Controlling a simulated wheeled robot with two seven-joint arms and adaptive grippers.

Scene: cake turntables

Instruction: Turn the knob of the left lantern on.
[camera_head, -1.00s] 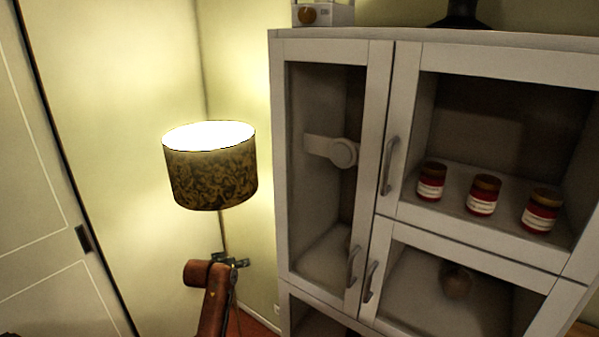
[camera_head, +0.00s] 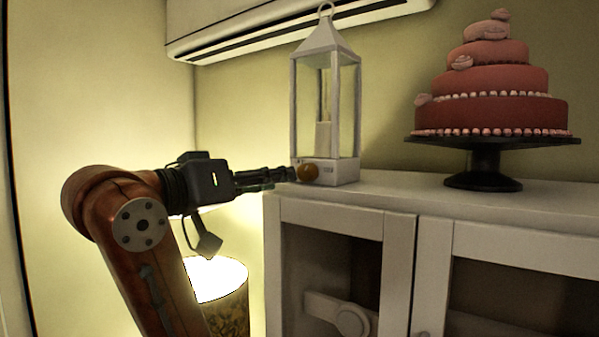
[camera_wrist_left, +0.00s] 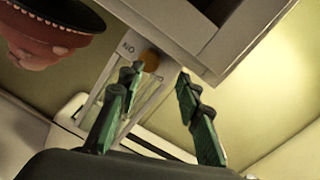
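The white lantern (camera_head: 340,172) stands upright on top of the cabinet at its left end, with a pale candle (camera_head: 323,135) inside. A round orange-brown knob (camera_head: 307,172) sits on the lantern's base, with small lettering beside it. The knob also shows in the left wrist view (camera_wrist_left: 150,61), beside part of the "ON" lettering seen upside down. My left gripper (camera_head: 291,174) points right at the knob, its fingertips very close to it. In the left wrist view my left gripper (camera_wrist_left: 158,77) is open, with the knob nearer its left finger. Contact cannot be told. My right gripper is not seen.
A tiered pink cake (camera_head: 490,85) on a black stand (camera_head: 483,160) is to the right on the white cabinet (camera_head: 430,200). An air conditioner (camera_head: 290,25) hangs above. A lit lamp (camera_head: 225,300) stands below my left arm. The cabinet top between lantern and cake is clear.

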